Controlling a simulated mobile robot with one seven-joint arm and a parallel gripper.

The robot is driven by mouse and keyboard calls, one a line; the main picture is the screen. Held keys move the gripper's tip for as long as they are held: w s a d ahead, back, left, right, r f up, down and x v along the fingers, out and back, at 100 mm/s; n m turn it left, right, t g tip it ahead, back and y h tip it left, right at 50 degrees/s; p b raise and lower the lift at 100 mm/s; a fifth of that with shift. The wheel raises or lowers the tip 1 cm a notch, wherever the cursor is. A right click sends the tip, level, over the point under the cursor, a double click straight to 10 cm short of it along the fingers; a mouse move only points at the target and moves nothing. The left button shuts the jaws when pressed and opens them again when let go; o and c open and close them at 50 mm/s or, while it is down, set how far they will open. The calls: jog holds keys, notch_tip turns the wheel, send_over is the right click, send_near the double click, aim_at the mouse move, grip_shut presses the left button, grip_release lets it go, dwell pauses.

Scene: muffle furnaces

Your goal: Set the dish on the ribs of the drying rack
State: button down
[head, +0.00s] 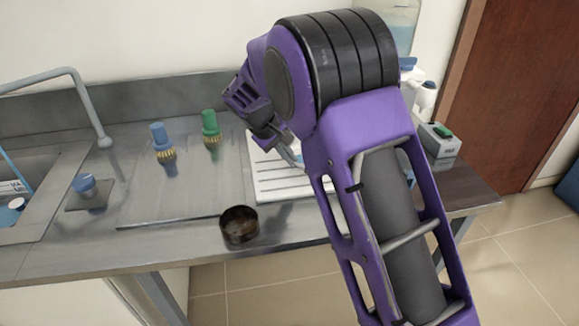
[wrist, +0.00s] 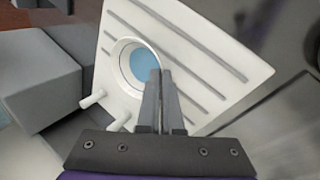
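The white drying rack (wrist: 205,45) lies under my gripper in the wrist view, with dark parallel ribs or slots. The head view shows part of the rack (head: 285,184) on the counter, partly hidden by my arm. A round dish (wrist: 122,62) with a white rim and blue inside appears over the rack's left part. My gripper (wrist: 161,73) has its fingers nearly together across the dish's right rim, apparently pinching it. Whether the dish touches the ribs cannot be told. In the head view my gripper (head: 293,156) is just above the rack and the dish is hidden.
A brown round bowl (head: 239,226) stands near the counter's front edge. A blue brush (head: 161,141) and a green brush (head: 211,128) stand behind it. A grey box (head: 439,142) is right of the rack. A blue cup (head: 85,184) and sink are left.

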jog(key=shift+f, duration=1.5)
jog(key=shift+f, duration=0.15)
jog(key=c, duration=1.1)
grip_release()
jog(key=p+v, duration=0.1)
jog(key=v, duration=1.1)
jog(key=shift+w, duration=0.1)
